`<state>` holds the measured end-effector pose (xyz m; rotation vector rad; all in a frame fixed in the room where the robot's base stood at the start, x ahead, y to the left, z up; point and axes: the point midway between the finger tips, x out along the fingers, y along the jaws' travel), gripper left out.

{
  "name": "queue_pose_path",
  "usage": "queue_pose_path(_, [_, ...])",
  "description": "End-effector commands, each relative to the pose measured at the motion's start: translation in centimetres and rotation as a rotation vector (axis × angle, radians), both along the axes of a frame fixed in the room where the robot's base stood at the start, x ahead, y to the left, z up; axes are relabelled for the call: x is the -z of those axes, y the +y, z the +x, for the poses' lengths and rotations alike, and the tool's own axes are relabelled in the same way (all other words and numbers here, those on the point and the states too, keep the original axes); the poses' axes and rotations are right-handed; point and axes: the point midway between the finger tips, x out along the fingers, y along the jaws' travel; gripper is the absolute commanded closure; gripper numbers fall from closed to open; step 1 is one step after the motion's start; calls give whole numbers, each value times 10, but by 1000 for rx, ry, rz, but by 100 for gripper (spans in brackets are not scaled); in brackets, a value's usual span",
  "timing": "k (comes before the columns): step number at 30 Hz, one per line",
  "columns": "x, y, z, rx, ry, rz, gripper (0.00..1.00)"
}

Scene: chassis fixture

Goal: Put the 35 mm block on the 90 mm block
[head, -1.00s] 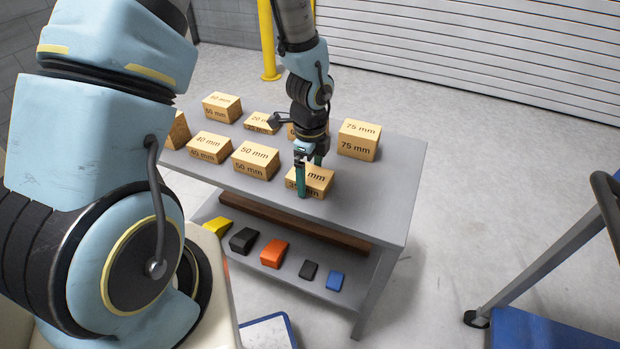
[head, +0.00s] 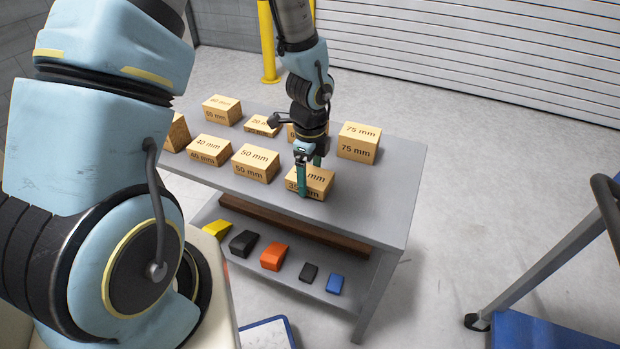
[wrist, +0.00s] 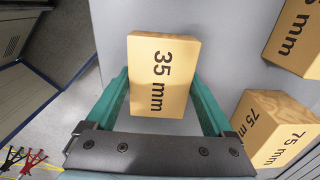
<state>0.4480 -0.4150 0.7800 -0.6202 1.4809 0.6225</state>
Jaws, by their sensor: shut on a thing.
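The 35 mm block (head: 318,184) is a wooden block near the front right of the grey table. It also shows in the wrist view (wrist: 163,78), with its printed label facing the camera. My gripper (head: 309,176) is shut on it, with one green finger on each side. In the wrist view, the gripper (wrist: 163,100) frames the block between both fingers. I cannot tell whether the block is clear of the tabletop. No block shows a label that I can clearly read as 90 mm. One block at the left (head: 178,133) is partly hidden by my arm.
Several other wooden blocks stand on the table (head: 385,190), including a 75 mm block (head: 358,142), a 50 mm block (head: 255,162) and a 40 mm block (head: 209,149). A block behind my gripper is mostly hidden. The table's right front is bare. Coloured pieces lie on the lower shelf.

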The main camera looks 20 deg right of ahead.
Motion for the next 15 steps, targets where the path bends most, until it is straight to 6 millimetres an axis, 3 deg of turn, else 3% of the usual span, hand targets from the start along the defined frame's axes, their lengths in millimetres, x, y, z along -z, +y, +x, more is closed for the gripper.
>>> queue_pose_path(9, [-60,-1,2,-3,-6,-6,75])
queue_pose_path(15, [-89,0,1,-2,-3,-3,75])
